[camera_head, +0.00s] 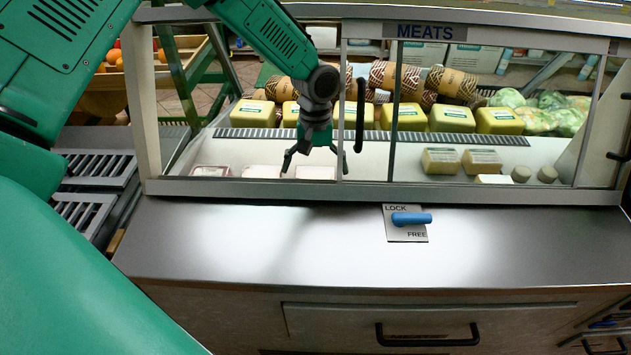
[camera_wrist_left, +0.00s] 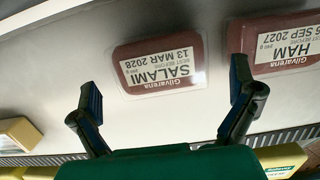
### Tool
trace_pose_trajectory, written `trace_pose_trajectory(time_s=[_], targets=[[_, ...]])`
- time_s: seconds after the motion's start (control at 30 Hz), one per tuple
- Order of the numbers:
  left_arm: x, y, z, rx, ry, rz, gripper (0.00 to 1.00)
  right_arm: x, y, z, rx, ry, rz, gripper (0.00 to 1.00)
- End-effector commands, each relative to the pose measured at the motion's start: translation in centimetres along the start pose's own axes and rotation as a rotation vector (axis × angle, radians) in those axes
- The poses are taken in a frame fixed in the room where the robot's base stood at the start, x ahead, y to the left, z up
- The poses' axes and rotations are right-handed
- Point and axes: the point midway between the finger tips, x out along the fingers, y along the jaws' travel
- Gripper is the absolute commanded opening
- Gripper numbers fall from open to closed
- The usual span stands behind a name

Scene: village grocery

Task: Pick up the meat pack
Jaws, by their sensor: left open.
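Several flat meat packs lie in a row along the front of the glass-fronted display case. In the left wrist view, a salami pack (camera_wrist_left: 160,64) with a white label on dark red meat lies between and just beyond my left gripper's fingertips, and a ham pack (camera_wrist_left: 280,45) lies to its right. In the head view, packs show low behind the front edge, one left (camera_head: 210,171), one in the middle (camera_head: 262,172) and one right (camera_head: 315,173). My left gripper (camera_head: 315,163) is open, pointing down above the right-hand pack. Its spread fingers (camera_wrist_left: 165,92) hold nothing. My right gripper is out of view.
The case's frame and front edge (camera_head: 240,188) stand close around my left arm, with a dark upright handle (camera_head: 361,115) right of the gripper. Yellow packs (camera_head: 404,117) stand behind on a shelf. A blue lock lever (camera_head: 411,219) sits on the clear metal counter (camera_head: 250,245).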

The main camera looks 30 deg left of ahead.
Motion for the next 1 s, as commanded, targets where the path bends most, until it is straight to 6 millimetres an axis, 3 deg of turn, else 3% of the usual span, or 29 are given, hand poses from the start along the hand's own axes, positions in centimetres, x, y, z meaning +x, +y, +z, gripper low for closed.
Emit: trace_pose_trajectory(time_s=[0.17,0.47,0.6,1.0], targets=[[2.4,-0.1,0.0,0.000,0.000,-0.001,1.00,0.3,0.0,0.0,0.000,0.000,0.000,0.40],[2.7,0.0,0.0,-0.001,0.002,0.000,1.00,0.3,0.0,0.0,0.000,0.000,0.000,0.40],[2.7,0.0,0.0,0.000,0.001,0.000,0.51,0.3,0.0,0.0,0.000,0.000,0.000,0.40],[2.3,0.0,0.0,0.000,0.002,0.000,0.49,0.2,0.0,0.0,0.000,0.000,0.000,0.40]])
